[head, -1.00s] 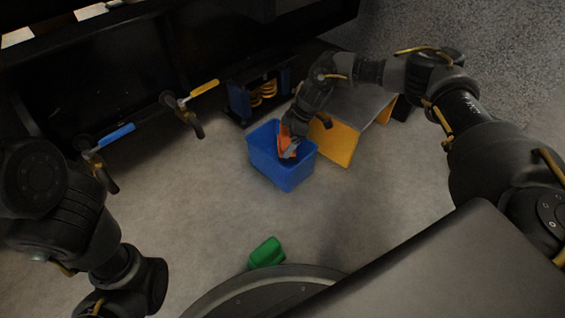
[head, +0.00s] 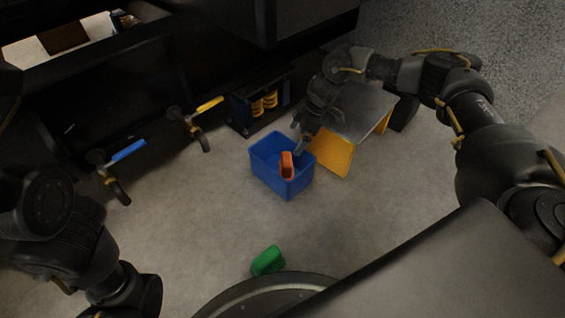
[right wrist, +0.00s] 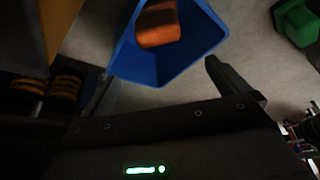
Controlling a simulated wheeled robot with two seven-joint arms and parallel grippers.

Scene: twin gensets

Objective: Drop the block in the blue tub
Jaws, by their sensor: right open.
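The orange block (head: 287,165) is inside the blue tub (head: 268,178), which stands on the floor. In the right wrist view the block (right wrist: 158,24) shows within the tub (right wrist: 150,68). My right gripper (head: 301,143) is open and empty at the tub's back right rim, apart from the block. Its spread fingers also show in the right wrist view (right wrist: 158,88). My left arm comes in at the left of the head view, but its gripper is out of the frame.
A yellow-sided stand with a grey top (head: 360,112) is right of the tub. A green object (head: 267,260) lies on the floor near my base. Valves with a blue handle (head: 128,150) and a yellow handle (head: 209,104) are at left. Floor left of the tub is clear.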

